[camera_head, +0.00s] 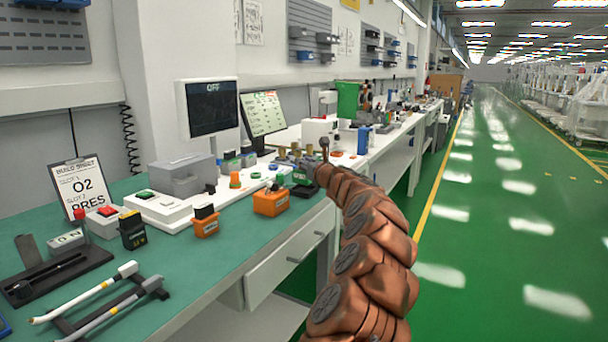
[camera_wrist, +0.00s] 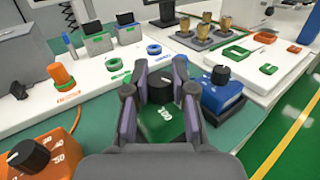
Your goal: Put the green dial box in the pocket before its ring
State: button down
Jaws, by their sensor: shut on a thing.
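The green dial box (camera_wrist: 165,122), with a black knob (camera_wrist: 188,94) and white marks, is between the fingers of my gripper (camera_wrist: 162,82) in the wrist view. The gripper is shut on it. In the head view my gripper (camera_head: 322,162) is over the bench's right edge, and the box's green side (camera_head: 303,177) shows just left of it. Beyond it a white panel carries a green ring (camera_wrist: 113,64) and a blue ring (camera_wrist: 153,49). A second white panel at right has a green-edged rectangular outline (camera_wrist: 235,52) beside another green ring (camera_wrist: 268,69). I cannot tell whether the box touches the bench.
A blue dial box (camera_wrist: 222,90) stands close on the gripper's right. An orange dial box (camera_head: 270,201) is nearer on the bench. An orange knob (camera_wrist: 62,76) and brass-coloured posts (camera_wrist: 204,25) rise from the panels. The green bench top (camera_head: 220,258) is clear near its front edge.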

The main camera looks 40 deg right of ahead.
aim_at(304, 173)
jog(key=shift+w, duration=0.2)
jog(key=shift+f+b, duration=0.8)
jog(key=shift+f, duration=0.95)
jog(key=shift+f, duration=0.1)
jog(key=c, duration=1)
grip_release()
jog(key=shift+o, duration=0.2)
